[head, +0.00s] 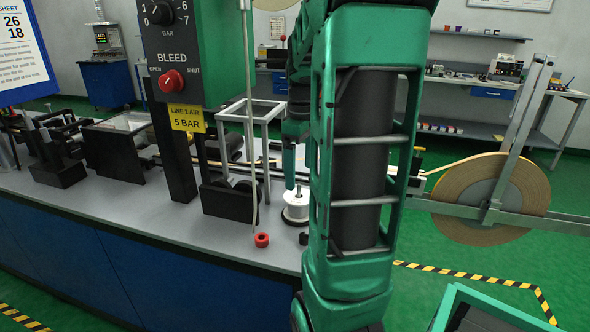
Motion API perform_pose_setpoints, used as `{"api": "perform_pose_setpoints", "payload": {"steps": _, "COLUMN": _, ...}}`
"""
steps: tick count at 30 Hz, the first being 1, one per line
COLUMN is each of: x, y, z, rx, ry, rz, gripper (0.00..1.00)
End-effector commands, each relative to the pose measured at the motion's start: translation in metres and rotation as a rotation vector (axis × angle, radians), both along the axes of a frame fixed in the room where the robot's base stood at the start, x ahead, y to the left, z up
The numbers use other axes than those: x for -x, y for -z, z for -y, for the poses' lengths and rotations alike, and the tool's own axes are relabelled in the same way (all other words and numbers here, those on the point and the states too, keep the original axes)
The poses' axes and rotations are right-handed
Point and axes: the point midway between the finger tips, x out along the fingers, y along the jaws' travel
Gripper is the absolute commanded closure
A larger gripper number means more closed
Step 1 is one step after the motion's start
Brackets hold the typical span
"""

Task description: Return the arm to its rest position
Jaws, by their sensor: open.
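My green arm fills the centre of the head view, and its large upright link hides much of what is behind it. Part of my gripper (291,176) shows at the left edge of that link, pointing down, with one narrow finger visible and the rest hidden. It is above or near a white spool (296,206) with an upright pin on the grey bench (225,240). I see nothing held at the visible finger. Whether it touches the spool's pin cannot be told.
A large tape roll (460,205) on a metal frame is at the right. Green floor shows at right.

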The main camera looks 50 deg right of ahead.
Motion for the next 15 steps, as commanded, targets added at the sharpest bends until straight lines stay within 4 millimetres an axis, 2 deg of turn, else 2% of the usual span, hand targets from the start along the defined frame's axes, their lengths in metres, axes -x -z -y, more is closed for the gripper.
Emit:
{"api": "perform_pose_setpoints", "payload": {"steps": 11, "x": 0.001, "y": 0.0, "z": -0.002, "rx": 0.0, "ry": 0.006, "rz": 0.0, "gripper": 0.09}}
{"api": "perform_pose_setpoints", "payload": {"steps": 15, "x": 0.01, "y": -0.001, "z": -0.025, "rx": 0.001, "ry": 0.078, "rz": 0.002, "gripper": 0.09}}
